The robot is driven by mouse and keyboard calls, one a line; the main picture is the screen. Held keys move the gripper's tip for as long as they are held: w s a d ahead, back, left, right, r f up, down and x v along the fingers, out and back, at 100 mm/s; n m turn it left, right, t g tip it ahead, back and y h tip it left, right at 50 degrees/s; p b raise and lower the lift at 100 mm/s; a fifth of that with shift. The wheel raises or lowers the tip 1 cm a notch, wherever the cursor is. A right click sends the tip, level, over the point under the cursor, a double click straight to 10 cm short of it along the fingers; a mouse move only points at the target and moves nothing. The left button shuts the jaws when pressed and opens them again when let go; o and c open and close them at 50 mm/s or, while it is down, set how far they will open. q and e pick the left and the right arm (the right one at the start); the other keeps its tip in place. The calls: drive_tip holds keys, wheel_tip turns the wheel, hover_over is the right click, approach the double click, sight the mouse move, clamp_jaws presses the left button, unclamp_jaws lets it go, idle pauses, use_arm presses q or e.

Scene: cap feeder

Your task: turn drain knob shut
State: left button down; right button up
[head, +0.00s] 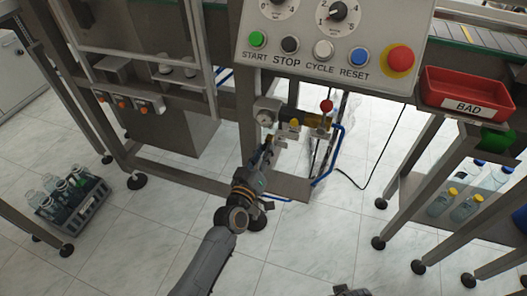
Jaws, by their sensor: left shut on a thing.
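The air unit with a round gauge (265,115) sits below the control panel, on the machine frame. It carries a small yellow part (295,123) and a red knob (326,106). My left gripper (269,143) reaches up from below to the underside of this unit, just under the gauge. Its jaws are shut on the small drain knob there, which the fingers hide. How far the knob is turned does not show. A dark piece of my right gripper (348,291) shows at the bottom edge; its jaws cannot be made out.
The control panel (300,50) overhangs the unit. A blue hose (336,150) and a black cable run at its right. A red BAD bin (468,92) and bottles stand at the right, a bottle crate (73,212) on the left floor. The middle floor is clear.

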use_arm(q)
drive_tip(key=shift+n+y+b, duration=0.3)
drive_tip(key=shift+n+b, duration=0.2)
drive_tip(key=shift+n, duration=4.8)
use_arm(e)
drive_tip(key=shift+w+a+r, duration=0.1)
drive_tip(key=shift+w+r, duration=0.1)
drive_tip(key=shift+r, duration=0.65)
drive_tip(key=shift+w+a+r, duration=0.1)
drive_tip(key=shift+w+r, duration=0.05)
drive_tip(key=shift+r, duration=0.65)
drive_tip(key=shift+d+r, duration=0.1)
drive_tip(key=shift+w, duration=0.1)
use_arm(q)
drive_tip(key=c, duration=1.1)
unclamp_jaws()
drive_tip(key=shift+c, duration=0.2)
use_arm(e)
drive_tip(key=shift+w+d, duration=0.1)
